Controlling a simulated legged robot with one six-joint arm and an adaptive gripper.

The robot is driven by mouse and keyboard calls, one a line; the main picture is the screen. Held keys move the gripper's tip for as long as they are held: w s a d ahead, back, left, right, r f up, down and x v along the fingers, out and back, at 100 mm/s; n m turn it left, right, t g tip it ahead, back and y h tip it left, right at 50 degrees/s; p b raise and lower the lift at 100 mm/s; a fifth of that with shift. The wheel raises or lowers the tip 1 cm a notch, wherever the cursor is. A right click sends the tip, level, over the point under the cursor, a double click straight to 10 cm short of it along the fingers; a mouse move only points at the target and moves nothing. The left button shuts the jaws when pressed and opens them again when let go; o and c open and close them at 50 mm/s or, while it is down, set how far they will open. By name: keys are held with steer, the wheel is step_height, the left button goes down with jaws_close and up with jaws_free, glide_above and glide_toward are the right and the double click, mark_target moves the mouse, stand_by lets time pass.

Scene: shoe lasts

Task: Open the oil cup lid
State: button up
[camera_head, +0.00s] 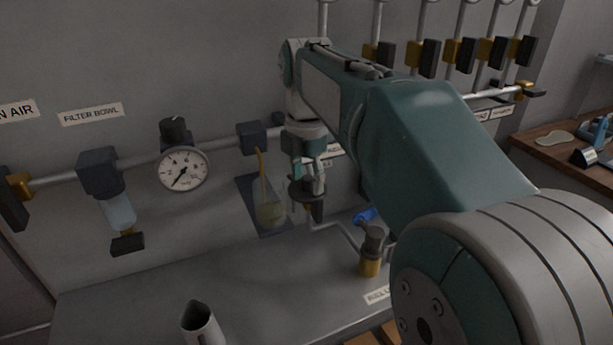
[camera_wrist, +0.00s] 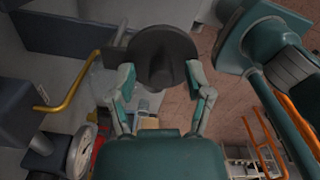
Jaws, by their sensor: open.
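My gripper (camera_head: 308,178) points down in front of the panel, beside the yellow-green oil bowl (camera_head: 268,212) with its bent yellow tube (camera_head: 261,170). Below it shows a dark round piece (camera_head: 304,192), which looks like the oil cup lid. In the wrist view the dark lid (camera_wrist: 163,58) lies ahead of and partly between the two open fingers of my gripper (camera_wrist: 160,78). The fingertips are near its left and right edges; I cannot tell whether they touch. The cup below is mostly hidden by the lid and gripper. The yellow tube (camera_wrist: 72,88) shows at left.
A pressure gauge (camera_head: 183,170) and a filter bowl (camera_head: 117,211) hang from the pipe at left. A brass fitting with a dark top (camera_head: 371,262) and a blue handle (camera_head: 366,215) stand at right. A grey tube (camera_head: 200,325) rises in front. The grey ledge between is mostly clear.

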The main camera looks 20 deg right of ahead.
mark_target(306, 177)
step_height(306, 177, up, 12)
stand_by(0.6)
steer(key=s+a+f+m+t, duration=0.2)
steer(key=s+f+m, duration=0.6)
steer(key=f+m, duration=0.2)
steer(key=s+a+f+m+t, duration=0.3)
steer(key=s+f+m, duration=0.5)
steer(key=f+m, duration=0.3)
steer(key=shift+a+f+t, duration=0.3)
steer(key=shift+a, duration=0.05)
